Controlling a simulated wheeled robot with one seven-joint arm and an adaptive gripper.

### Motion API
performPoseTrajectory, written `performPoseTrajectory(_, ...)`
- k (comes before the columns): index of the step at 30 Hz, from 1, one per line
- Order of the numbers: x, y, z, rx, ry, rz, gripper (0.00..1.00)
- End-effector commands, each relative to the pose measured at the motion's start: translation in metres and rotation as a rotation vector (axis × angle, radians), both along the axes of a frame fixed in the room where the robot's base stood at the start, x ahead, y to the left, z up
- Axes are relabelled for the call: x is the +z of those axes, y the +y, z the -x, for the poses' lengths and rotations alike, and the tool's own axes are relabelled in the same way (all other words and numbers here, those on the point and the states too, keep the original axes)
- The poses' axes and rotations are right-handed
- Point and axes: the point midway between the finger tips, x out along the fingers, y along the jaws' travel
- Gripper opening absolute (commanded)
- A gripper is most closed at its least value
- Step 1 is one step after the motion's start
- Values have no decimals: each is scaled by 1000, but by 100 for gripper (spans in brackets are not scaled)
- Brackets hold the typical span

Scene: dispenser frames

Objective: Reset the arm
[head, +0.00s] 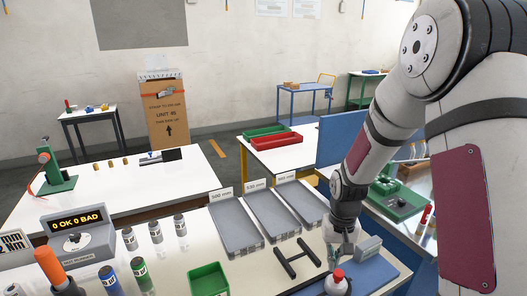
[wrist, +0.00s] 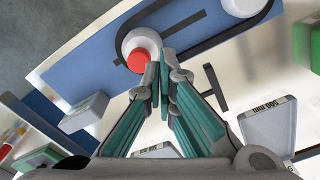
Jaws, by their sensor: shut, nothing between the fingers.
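My gripper (head: 338,262) points down over the right part of the near table in the head view. In the wrist view its teal-padded fingers (wrist: 163,78) are shut with nothing between them. A white round-bodied thing with a red top (head: 337,276) stands beside the fingertips; it also shows in the wrist view (wrist: 139,60), just left of them. I cannot tell whether the fingers touch it.
A blue mat (head: 378,274) lies under that area. Grey labelled trays (head: 237,228), a green bin (head: 208,280) and several bottles (head: 156,232) stand farther left. A grey-green box (head: 369,250) is close right.

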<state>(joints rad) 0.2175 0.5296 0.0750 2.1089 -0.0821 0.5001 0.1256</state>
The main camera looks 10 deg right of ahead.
Motion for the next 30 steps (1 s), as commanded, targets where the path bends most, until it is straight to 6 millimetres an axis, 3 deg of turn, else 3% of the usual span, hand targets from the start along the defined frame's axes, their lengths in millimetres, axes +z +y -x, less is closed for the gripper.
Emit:
performPoseTrajectory(8,90,13,14,43,-100,33,0)
performPoseTrajectory(12,140,23,34,68,-162,48,0)
performPoseTrajectory(18,198,37,71,102,-248,60,0)
performPoseTrajectory(24,241,50,117,137,-336,64,0)
performPoseTrajectory(30,268,61,165,173,-421,58,0)
